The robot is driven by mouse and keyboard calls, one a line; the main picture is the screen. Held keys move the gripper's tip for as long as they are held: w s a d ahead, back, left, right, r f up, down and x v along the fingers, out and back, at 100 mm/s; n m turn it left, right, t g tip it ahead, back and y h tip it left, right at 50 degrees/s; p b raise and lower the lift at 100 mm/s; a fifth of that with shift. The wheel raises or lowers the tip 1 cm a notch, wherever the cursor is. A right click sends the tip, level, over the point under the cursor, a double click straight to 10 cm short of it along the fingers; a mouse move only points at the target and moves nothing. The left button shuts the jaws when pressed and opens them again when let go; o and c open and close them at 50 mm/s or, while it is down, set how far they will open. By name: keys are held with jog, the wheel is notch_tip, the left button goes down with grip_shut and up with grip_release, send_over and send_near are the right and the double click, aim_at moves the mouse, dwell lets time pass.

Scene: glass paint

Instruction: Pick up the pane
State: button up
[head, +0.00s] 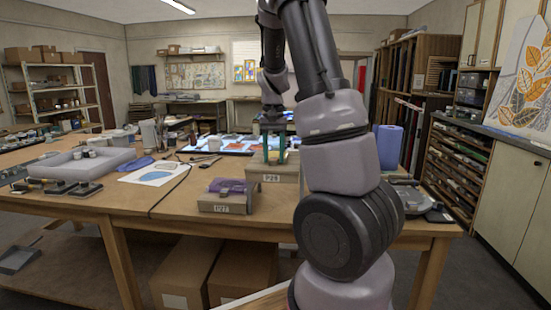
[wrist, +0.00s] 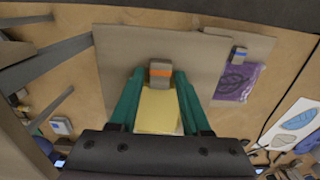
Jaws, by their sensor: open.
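A yellow pane (wrist: 158,112) lies between the two teal fingers of my gripper (wrist: 160,76) in the wrist view. A small grey and orange block (wrist: 160,72) is at its far end, between the fingertips. My gripper is open, with one finger on each side of the pane; I cannot tell whether either touches. In the head view my gripper (head: 275,150) is low over the stand marked P28 (head: 286,174); the yellow pane is hard to make out there. A purple pane (head: 227,185) lies on the stand marked P27 (head: 222,204), and it also shows in the wrist view (wrist: 238,82).
The wooden workbench (head: 130,215) carries a grey tray (head: 85,165), a paper with blue shapes (head: 156,172), and a lit panel with coloured pieces (head: 208,145). A blue roll (head: 389,147) stands at the right. Bare bench lies left of the P27 stand.

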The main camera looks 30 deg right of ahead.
jog(key=shift+f, duration=0.1)
grip_shut()
notch_tip(320, 180, up, 13)
dwell(0.8)
